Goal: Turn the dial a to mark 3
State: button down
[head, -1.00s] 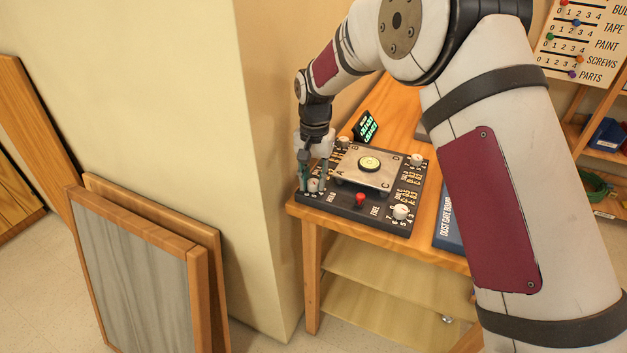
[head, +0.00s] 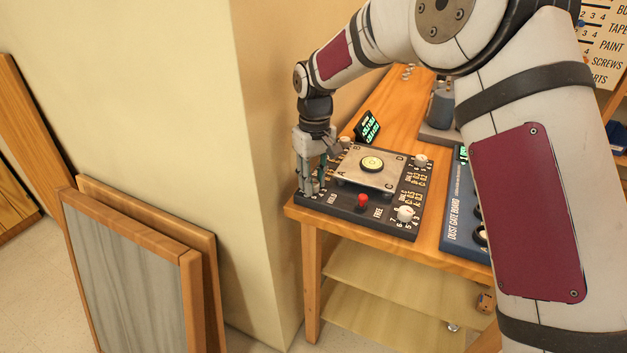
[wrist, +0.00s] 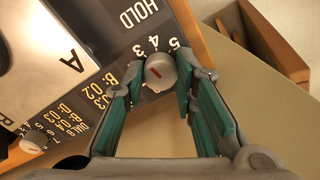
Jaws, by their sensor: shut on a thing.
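Dial A (wrist: 160,72) is a small grey-white knob with a red line on top, at the corner of a black control board (head: 345,211) nearest the wall corner. In the wrist view the printed numbers 3, 4 and 5 run along its upper side. The red line slants up toward the left, but I cannot tell exactly which mark it meets. My gripper (head: 313,187) points down at this corner, its green-padded fingers shut on dial A from both sides. In the head view the fingers mostly hide the dial.
A raised metal plate (head: 360,178) with a round yellow level (head: 371,163) covers the board's middle. A red knob (head: 362,201) and another white dial (head: 405,213) stand near its front edge. A small green display (head: 367,127) is behind. A wall corner rises close on the left.

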aim_at(314, 182)
jog(key=shift+n, duration=0.8)
jog(key=c, duration=1.3)
grip_release()
notch_tip(314, 182, up, 12)
